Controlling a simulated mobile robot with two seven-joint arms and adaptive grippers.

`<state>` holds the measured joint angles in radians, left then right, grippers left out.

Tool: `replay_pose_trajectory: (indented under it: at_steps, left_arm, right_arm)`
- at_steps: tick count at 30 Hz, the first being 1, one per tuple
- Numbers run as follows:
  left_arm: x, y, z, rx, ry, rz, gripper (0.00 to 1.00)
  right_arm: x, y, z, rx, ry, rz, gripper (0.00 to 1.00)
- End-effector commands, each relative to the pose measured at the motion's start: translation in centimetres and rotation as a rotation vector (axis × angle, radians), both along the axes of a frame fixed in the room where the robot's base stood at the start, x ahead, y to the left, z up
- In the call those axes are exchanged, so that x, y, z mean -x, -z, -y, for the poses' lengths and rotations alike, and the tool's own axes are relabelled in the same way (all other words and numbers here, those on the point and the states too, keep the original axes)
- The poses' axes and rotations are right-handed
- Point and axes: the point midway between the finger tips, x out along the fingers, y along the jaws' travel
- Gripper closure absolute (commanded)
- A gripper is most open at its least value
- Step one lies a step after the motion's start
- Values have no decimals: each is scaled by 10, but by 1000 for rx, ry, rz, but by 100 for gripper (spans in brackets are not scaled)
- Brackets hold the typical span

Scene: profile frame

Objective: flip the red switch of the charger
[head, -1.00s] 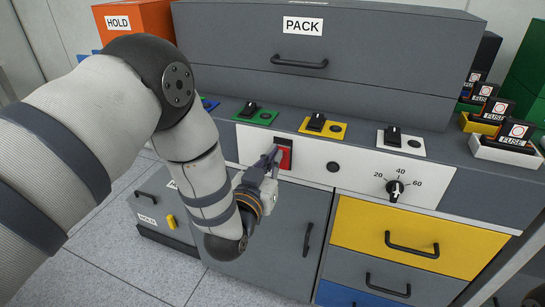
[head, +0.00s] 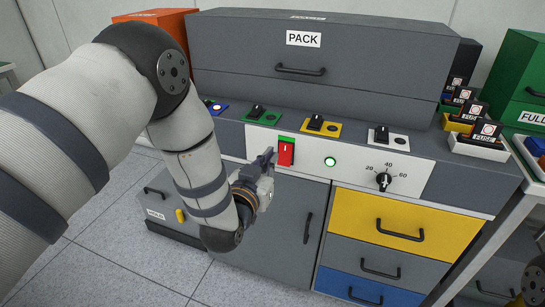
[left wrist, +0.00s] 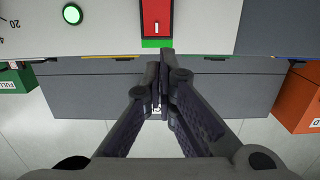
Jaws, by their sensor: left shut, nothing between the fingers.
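The charger's red switch (head: 286,153) sits on the white front panel (head: 256,139). Its red rocker shows a light mark, with a green strip along its upper edge. The switch also shows in the left wrist view (left wrist: 156,17). A round indicator (head: 330,161) to its right glows green. My left gripper (head: 268,157) is shut and empty, just left of the switch in the head view. In the left wrist view its fingertips (left wrist: 160,62) are together, in line with the switch's green end; contact is not visible. Only a dark fragment at the lower right edge may be my right gripper.
The PACK box (head: 340,55) stands behind the panel. Black toggles on green, yellow and white plates line the ledge. A dial (head: 384,181) is at the panel's right. Fuse blocks (head: 480,146) stand farther right. Cabinet door and drawers lie below.

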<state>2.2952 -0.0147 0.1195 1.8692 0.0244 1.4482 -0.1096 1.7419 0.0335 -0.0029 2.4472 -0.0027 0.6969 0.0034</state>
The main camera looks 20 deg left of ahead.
Motion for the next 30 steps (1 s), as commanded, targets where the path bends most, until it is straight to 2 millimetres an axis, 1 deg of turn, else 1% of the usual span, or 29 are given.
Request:
replay_pose_trajectory:
  at_steps: [1, 6, 10, 15, 27, 29, 30]
  left_arm:
    - [11, -9, -1, 0, 0, 4, 100]
    - [48, -16, -2, 0, 0, 3, 100]
    - [65, -19, -2, 0, 0, 3, 100]
    - [74, -20, -3, 0, 0, 3, 100]
    - [74, -20, -3, 0, 0, 2, 100]
    - [77, -13, -4, 0, 0, -25, 100]
    - [84, -2, -5, -2, 2, -74, 100]
  right_arm:
    - [-5, -4, 0, 0, 0, 15, 60]
    - [-11, -9, 0, 0, 1, 34, 60]
    - [-12, -11, 0, 0, 1, 39, 60]
    - [-12, -12, 0, 0, 1, 40, 60]
    - [-12, -12, 0, 0, 1, 40, 60]
    - [-13, -13, 0, 0, 1, 43, 60]
    - [-15, -15, 0, 0, 1, 48, 60]
